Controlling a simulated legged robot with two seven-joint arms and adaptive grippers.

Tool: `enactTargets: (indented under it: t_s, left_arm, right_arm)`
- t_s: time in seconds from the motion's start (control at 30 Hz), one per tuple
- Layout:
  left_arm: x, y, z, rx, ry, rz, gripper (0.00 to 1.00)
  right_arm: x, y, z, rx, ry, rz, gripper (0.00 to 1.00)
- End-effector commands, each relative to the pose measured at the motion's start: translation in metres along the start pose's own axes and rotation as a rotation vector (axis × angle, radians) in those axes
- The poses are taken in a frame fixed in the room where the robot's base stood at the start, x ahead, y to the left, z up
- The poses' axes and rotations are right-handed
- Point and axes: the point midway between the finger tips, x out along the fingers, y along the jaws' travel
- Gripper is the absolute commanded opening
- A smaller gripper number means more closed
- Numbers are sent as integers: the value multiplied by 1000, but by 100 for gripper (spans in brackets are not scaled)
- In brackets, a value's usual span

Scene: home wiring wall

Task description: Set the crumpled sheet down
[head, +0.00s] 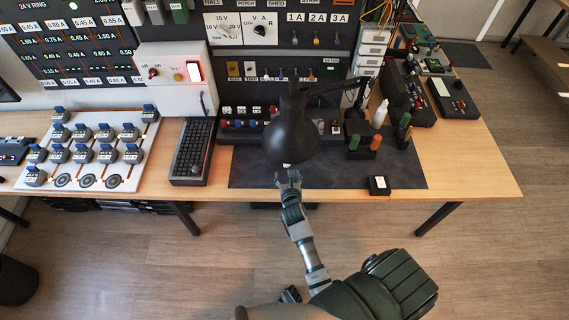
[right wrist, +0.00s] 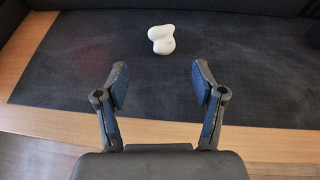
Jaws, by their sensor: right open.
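The crumpled sheet, a small white lump (right wrist: 161,39), lies on the dark mat (right wrist: 70,70) in the right wrist view. It sits beyond my right gripper (right wrist: 160,80), roughly centred between the fingers and apart from them. The right gripper is open, with nothing between its fingertips. In the head view the right gripper (head: 288,178) is over the front part of the mat (head: 245,175), partly covered by a black lamp head. I cannot make out the sheet clearly there. My left gripper is not in view.
The black lamp (head: 291,130) hangs over the mat. A keyboard (head: 192,150) lies left of the mat, and a small black box (head: 379,186) is at its front right. A white bottle (head: 381,113) and dark holders stand behind. The mat's right front is mostly clear.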

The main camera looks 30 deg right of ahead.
Motion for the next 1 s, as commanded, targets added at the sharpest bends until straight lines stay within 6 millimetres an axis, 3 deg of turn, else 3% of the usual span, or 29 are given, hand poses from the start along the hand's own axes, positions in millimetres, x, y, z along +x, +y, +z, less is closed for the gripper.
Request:
enactTargets:
  t_s: [0.1, 0.33, 0.6, 0.9, 1.0]
  left_arm:
    - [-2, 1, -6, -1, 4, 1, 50]
    - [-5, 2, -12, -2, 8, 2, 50]
    - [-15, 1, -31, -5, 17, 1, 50]
    - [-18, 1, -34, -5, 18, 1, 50]
    - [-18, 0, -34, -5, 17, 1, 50]
  right_arm:
    - [18, 0, -1, -2, 0, -1, 69]
    - [36, 0, 0, -2, -1, 0, 69]
    - [78, 0, -1, -1, -1, 0, 69]
    - [82, 0, 0, -1, -1, 0, 69]
    - [82, 0, 0, -1, -1, 0, 44]
